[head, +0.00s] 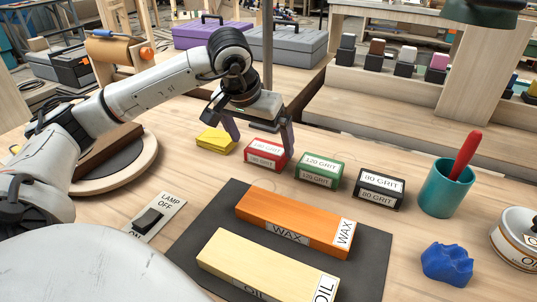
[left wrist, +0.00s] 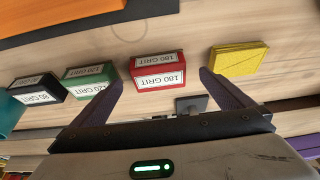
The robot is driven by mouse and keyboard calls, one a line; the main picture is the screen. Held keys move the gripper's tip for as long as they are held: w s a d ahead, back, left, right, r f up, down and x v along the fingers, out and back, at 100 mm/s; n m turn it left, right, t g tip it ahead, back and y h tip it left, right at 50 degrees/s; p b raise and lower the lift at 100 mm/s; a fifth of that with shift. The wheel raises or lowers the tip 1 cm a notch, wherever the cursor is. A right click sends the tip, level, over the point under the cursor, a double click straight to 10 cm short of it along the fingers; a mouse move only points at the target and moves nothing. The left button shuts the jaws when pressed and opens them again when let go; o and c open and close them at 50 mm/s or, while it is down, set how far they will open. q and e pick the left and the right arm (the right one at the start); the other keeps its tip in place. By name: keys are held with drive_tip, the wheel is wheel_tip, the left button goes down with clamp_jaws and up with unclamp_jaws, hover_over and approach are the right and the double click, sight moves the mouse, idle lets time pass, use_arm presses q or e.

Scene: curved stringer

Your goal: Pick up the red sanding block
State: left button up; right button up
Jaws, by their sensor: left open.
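The red sanding block (head: 266,154) is labelled 180 GRIT and sits on the bench, between a yellow pad and a green block in the head view. My left gripper (head: 258,146) is open above and around it, with one finger to its left and the other near its right end. In the left wrist view the red block (left wrist: 158,71) lies ahead of the gap between the two fingertips (left wrist: 161,78), with nothing held. I cannot tell whether a finger touches it. My right gripper is not in view.
A green 120 grit block (head: 319,169) and a black 80 grit block (head: 378,188) stand to the right. A yellow pad (head: 215,140) is on the left. A teal cup (head: 443,190) and a dark mat (head: 210,218) with wax and oil blocks are nearby.

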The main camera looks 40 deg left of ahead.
sight(267, 148)
use_arm(q)
drive_tip(key=x, duration=0.2)
drive_tip(key=w+x, duration=0.1)
drive_tip(key=x, duration=0.1)
drive_tip(key=shift+f, duration=0.1)
drive_tip(key=shift+w+a+f, duration=0.1)
drive_tip(key=shift+w+f, duration=0.1)
drive_tip(key=shift+f, duration=0.1)
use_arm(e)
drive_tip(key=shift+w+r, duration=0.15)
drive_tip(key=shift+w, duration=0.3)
use_arm(q)
drive_tip(key=c, duration=1.2)
wheel_tip(267, 148, up, 9)
drive_tip(key=shift+r+p, duration=0.25)
drive_tip(key=shift+p, duration=0.45)
drive_tip(key=shift+r, duration=0.35)
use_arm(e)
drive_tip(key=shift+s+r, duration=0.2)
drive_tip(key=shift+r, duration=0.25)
